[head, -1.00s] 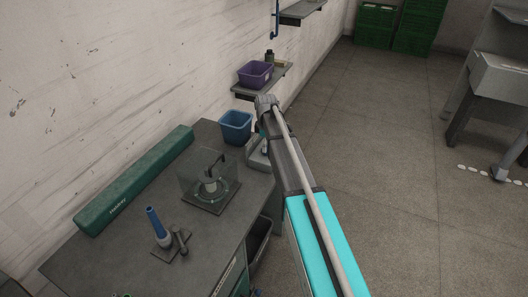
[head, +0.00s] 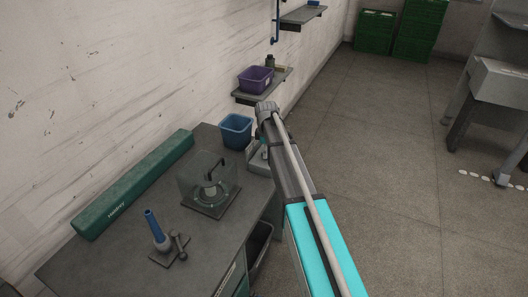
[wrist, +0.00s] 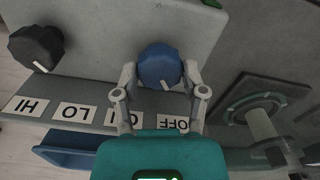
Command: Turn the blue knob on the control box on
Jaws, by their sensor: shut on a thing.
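The blue knob (wrist: 160,64) sits on the grey control box (wrist: 95,84) in the wrist view. My gripper (wrist: 159,72) is shut on the knob, with one finger on each side. A white pointer mark shows at the knob's lower edge, toward the upside-down OFF label (wrist: 173,124). The ON label (wrist: 126,119) beside it is partly hidden by my left finger. In the head view the control box (head: 257,162) shows only in part behind my arm, and the knob and fingers are hidden.
A black knob (wrist: 37,48) with HI and LO labels is on the same box. A blue bin (head: 236,131) stands behind the box. A clear-covered device (head: 208,190) stands on the bench to its left. Open floor lies right of my arm.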

